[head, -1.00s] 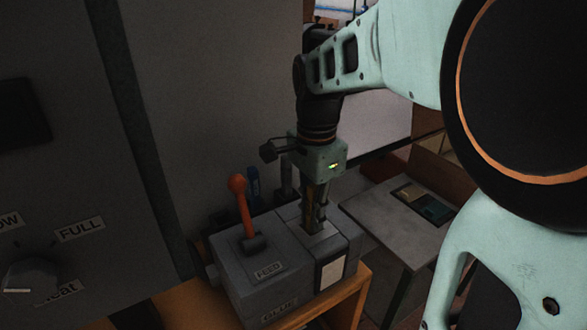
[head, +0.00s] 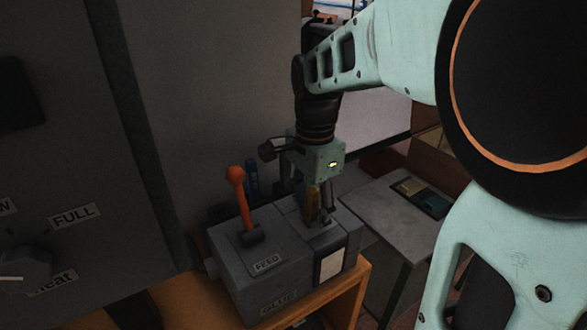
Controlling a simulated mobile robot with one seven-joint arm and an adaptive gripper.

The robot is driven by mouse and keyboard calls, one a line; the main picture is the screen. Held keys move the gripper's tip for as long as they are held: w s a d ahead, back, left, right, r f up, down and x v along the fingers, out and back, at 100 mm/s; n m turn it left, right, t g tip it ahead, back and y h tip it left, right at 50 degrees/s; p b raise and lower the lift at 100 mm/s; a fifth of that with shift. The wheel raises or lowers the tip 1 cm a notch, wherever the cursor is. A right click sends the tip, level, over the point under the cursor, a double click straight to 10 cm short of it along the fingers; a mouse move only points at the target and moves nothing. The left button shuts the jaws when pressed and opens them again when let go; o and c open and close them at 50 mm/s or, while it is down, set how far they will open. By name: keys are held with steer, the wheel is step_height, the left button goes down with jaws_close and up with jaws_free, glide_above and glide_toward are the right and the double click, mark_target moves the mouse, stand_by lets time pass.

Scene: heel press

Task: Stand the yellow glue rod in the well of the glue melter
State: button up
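The yellow glue rod (head: 312,206) stands about upright over the right part of the melter's top. Its lower end is at the well, but the well's mouth and the depth of the rod in it are hard to make out. My gripper (head: 315,208) points down over the melter, with its fingers around the rod. The fingers look spread, with the right one apart from the rod; the far side is partly hidden.
The melter sits on an orange-brown wooden stand (head: 350,290). The lever (head: 240,203) rises close left of my gripper. A grey cabinet with a heat knob (head: 25,268) fills the left. A grey table (head: 385,215) with a dark tray is at right.

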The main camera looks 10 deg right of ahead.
steer(key=shift+s+f, duration=0.1)
stand_by(0.5)
step_height(320, 180, up, 12)
steer(key=shift+r, duration=0.1)
stand_by(0.4)
stand_by(0.6)
